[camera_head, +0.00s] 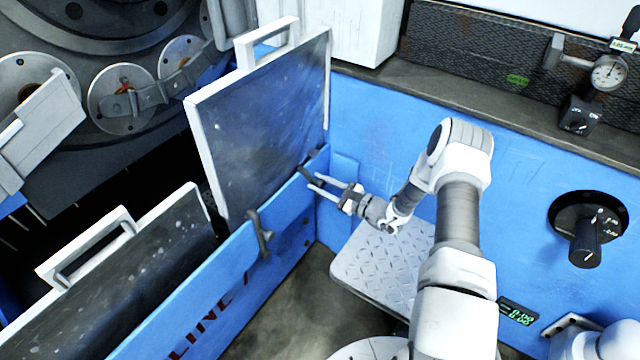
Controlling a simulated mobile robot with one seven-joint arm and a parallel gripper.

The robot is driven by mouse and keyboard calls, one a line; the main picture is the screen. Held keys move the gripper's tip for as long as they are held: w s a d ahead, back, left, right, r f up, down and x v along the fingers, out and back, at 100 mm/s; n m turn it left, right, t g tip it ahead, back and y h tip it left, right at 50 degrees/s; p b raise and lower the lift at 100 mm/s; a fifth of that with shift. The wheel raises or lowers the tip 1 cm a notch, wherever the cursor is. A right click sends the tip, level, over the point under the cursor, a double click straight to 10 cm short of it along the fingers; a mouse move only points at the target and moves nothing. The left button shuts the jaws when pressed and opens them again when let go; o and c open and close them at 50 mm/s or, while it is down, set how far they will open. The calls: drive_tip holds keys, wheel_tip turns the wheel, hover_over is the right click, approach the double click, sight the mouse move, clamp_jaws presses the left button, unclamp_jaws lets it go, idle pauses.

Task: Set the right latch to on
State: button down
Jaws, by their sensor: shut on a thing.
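The right latch (307,173) is a small dark handle at the top edge of the blue front panel, near its right end below the right door. My gripper (312,181) reaches in from the right with its two fingers around the latch and is shut on it. The fingers cover part of the latch, so its exact angle is hard to tell. Another dark latch (264,236) sits further left on the same panel, standing up over the edge.
The framed right door (265,120) stands upright just behind the latch. A second framed door (150,260) is at the lower left. A blue wall (400,140) closes the right side, with a metal step plate (375,265) and a black knob (585,240).

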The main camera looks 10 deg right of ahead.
drive_tip(key=shift+w+d+r+m+b, duration=0.2)
drive_tip(key=shift+w+d+m, duration=0.45)
drive_tip(key=shift+m, duration=0.25)
drive_tip(key=shift+w+d+r+m+b, duration=0.15)
drive_tip(key=shift+w+d+m+b, duration=0.1)
drive_tip(key=shift+w+d+m, duration=0.5)
drive_tip(key=shift+w+d+r+m+b, duration=0.2)
drive_tip(key=shift+w+d+m, duration=0.25)
drive_tip(key=shift+m, duration=0.6)
drive_tip(key=shift+d, duration=0.1)
drive_tip(key=c, duration=0.6)
unclamp_jaws()
drive_tip(key=p+v, duration=0.3)
drive_tip(key=v, duration=1.4)
drive_tip(key=shift+s+d+r+p, duration=0.1)
drive_tip(key=shift+s+p, duration=0.1)
drive_tip(key=shift+p, duration=0.1)
